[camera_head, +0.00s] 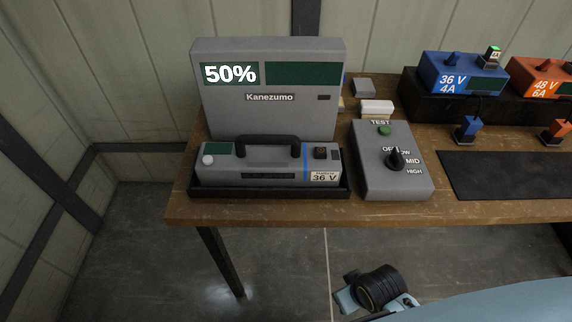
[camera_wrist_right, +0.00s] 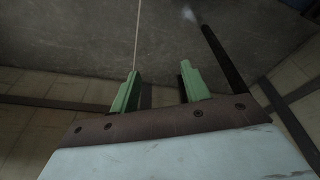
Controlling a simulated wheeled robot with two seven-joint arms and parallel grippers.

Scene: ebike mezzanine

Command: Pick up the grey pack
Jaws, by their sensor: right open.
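The grey pack (camera_head: 268,165) lies in a shallow black tray (camera_head: 270,191) near the front left of the wooden workbench. It has a black carry handle on top, a blue stripe and a "36 V" label at its right end. My right gripper (camera_wrist_right: 159,82) is open and empty, with two green fingers apart in the right wrist view. That view shows only floor, wall and a dark leg beyond the fingers, and not the pack. My left gripper is not in either view.
A grey Kanezumo unit (camera_head: 268,88) reading 50% stands behind the pack. A grey test box (camera_head: 410,182) with a knob is to its right. Blue (camera_head: 455,75) and orange (camera_head: 540,78) chargers stand farther right, behind a dark mat (camera_head: 505,175). Floor left of the bench is clear.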

